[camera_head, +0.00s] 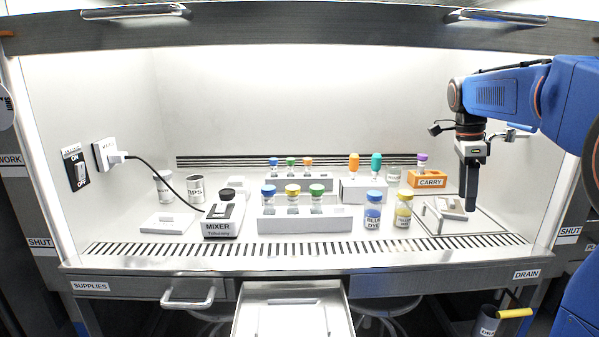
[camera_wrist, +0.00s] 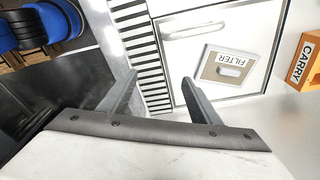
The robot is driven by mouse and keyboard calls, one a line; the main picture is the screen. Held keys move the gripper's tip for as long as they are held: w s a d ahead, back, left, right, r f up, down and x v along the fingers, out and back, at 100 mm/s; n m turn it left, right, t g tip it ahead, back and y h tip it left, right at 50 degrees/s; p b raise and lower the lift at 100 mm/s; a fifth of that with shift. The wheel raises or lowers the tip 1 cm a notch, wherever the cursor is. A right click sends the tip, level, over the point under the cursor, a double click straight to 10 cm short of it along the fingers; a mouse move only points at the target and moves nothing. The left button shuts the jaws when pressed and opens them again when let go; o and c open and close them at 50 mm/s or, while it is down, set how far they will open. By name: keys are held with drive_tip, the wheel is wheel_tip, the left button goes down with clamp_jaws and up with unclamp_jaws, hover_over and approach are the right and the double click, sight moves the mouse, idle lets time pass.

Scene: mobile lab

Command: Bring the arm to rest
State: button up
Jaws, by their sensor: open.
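My blue arm (camera_head: 507,92) reaches into the cabinet from the right in the head view. My gripper (camera_head: 470,208) hangs pointing down over the right part of the work surface, beside the filter block (camera_head: 450,207). In the wrist view my gripper (camera_wrist: 158,88) has its two fingers spread apart with nothing between them. The filter block, labelled FILTER, also shows in the wrist view (camera_wrist: 228,66), lying on a square panel (camera_wrist: 190,52) with a handle.
The orange CARRY rack (camera_head: 427,179) holds a purple-capped vial behind my gripper. BLUE DYE (camera_head: 373,213) and yellow (camera_head: 403,212) bottles stand left of it. Racks of capped vials and the MIXER (camera_head: 222,222) are farther left. An open drawer (camera_head: 292,312) juts out in front.

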drive_tip(key=s+a+f+n+t, duration=0.1)
drive_tip(key=s+a+f+n, duration=0.1)
drive_tip(key=s+a+n, duration=0.45)
drive_tip(key=s+a+f+n+t, duration=0.2)
drive_tip(key=s+f+n, duration=0.15)
drive_tip(key=s, duration=0.55)
drive_tip(key=s+a+f+n+t, duration=0.1)
drive_tip(key=s+a+f+n, duration=0.2)
drive_tip(key=s+f+n, duration=0.2)
drive_tip(key=s+a+f+n+t+y, duration=0.1)
drive_tip(key=s+a+f+n, duration=0.1)
drive_tip(key=s+f+n, duration=0.4)
drive_tip(key=s, duration=0.3)
drive_tip(key=shift+s+a+f+n+y, duration=0.25)
drive_tip(key=shift+a+n+y, duration=0.05)
drive_tip(key=shift+a+n, duration=0.1)
